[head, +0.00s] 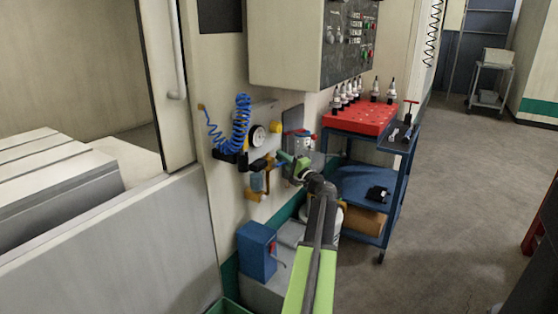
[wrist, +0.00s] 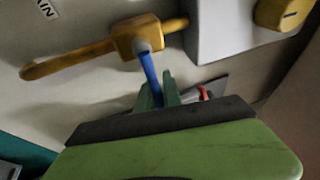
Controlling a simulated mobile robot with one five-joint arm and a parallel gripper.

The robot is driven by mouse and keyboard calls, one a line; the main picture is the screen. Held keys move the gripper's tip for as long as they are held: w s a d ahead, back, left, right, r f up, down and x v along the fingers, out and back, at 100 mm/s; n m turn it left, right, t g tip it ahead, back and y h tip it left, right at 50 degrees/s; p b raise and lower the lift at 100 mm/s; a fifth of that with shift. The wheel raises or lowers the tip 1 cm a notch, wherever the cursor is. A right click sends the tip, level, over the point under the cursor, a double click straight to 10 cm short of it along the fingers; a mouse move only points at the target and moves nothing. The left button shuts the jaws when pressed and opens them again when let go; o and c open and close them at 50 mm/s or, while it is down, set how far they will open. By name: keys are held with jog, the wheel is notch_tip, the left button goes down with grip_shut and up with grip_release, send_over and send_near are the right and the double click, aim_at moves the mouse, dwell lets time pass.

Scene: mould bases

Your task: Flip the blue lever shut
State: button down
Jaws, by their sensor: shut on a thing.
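The blue lever (wrist: 150,70) shows in the wrist view. It runs from a grey pivot on a yellow valve body (wrist: 125,42) down to my gripper, and stands crosswise to the yellow pipe (wrist: 65,61). My gripper (wrist: 158,97) has its green fingertips shut on the lever's free end, which they partly hide. In the head view my gripper (head: 288,159) is at the wall panel, beside the yellow pipework (head: 261,163); the lever is too small there to make out clearly.
A blue box (head: 256,251) is below. A blue trolley with a red top (head: 352,121) holding several tool holders stands to the right.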

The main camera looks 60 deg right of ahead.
jog(key=c, duration=1.5)
grip_release()
jog(key=shift+s+d, duration=0.3)
jog(key=b+v, duration=0.3)
jog(key=v, duration=1.4)
jog(key=shift+a, duration=0.15)
jog(key=shift+s+f, duration=0.1)
jog(key=shift+f, duration=0.05)
